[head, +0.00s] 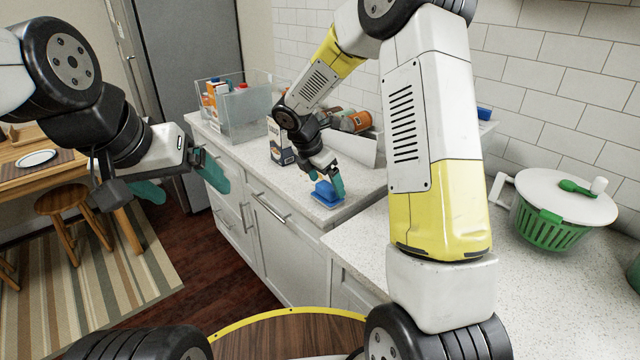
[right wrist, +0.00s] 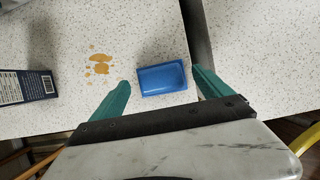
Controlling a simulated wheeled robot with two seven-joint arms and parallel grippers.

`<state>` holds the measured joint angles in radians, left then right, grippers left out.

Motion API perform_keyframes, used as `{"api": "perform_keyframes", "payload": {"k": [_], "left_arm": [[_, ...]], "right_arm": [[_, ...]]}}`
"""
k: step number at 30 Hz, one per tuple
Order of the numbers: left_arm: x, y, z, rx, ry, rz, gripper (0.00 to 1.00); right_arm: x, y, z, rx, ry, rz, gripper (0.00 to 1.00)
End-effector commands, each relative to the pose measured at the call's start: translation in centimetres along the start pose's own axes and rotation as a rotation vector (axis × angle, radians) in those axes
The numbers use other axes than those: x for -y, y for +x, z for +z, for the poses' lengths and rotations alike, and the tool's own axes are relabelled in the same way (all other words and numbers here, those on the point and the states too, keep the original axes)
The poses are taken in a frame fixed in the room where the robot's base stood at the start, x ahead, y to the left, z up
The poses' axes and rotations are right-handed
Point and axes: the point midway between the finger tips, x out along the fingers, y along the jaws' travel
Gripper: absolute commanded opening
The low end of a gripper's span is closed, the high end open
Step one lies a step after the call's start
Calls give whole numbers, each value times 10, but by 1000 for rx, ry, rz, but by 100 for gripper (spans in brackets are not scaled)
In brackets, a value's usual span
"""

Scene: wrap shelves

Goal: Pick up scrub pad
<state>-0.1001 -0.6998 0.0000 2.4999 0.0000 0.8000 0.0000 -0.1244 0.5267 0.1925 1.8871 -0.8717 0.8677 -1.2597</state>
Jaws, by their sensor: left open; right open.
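The blue scrub pad (head: 327,194), a small rectangular block with a raised edge, lies on the speckled counter near its front edge. It also shows in the right wrist view (right wrist: 163,79), between the two teal fingers. My right gripper (head: 328,179) is open over the pad, pointing down; in the right wrist view a gap shows on the left side of the pad and a small one on the right. Whether the fingertips reach the pad's height I cannot tell. My left gripper (head: 182,184) is open and empty, out over the floor in front of the cabinets.
A dark carton (head: 279,142) stands behind the pad, with brown stains (right wrist: 100,66) on the counter nearby. A clear bin (head: 236,108) with bottles stands at the back left. A salad spinner (head: 552,225) stands on the right counter. A dark gap (right wrist: 197,35) separates the counter sections.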

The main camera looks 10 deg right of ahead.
Motion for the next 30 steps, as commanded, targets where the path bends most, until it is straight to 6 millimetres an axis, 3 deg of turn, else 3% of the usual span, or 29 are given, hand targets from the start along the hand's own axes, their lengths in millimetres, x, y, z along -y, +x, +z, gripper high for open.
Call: {"api": "perform_keyframes", "payload": {"k": [4, 11, 20, 30], "left_arm": [[0, 0, 0, 0, 0, 0, 91], [0, 0, 0, 0, 0, 0, 91], [0, 0, 0, 0, 0, 0, 91], [0, 0, 0, 0, 0, 0, 91]], "right_arm": [[1, 22, -1, -1, 0, -2, 89], [0, 25, -1, 0, 0, 0, 89], [0, 24, -1, 0, 1, 0, 36], [0, 20, 1, 0, 2, 1, 36]]}}
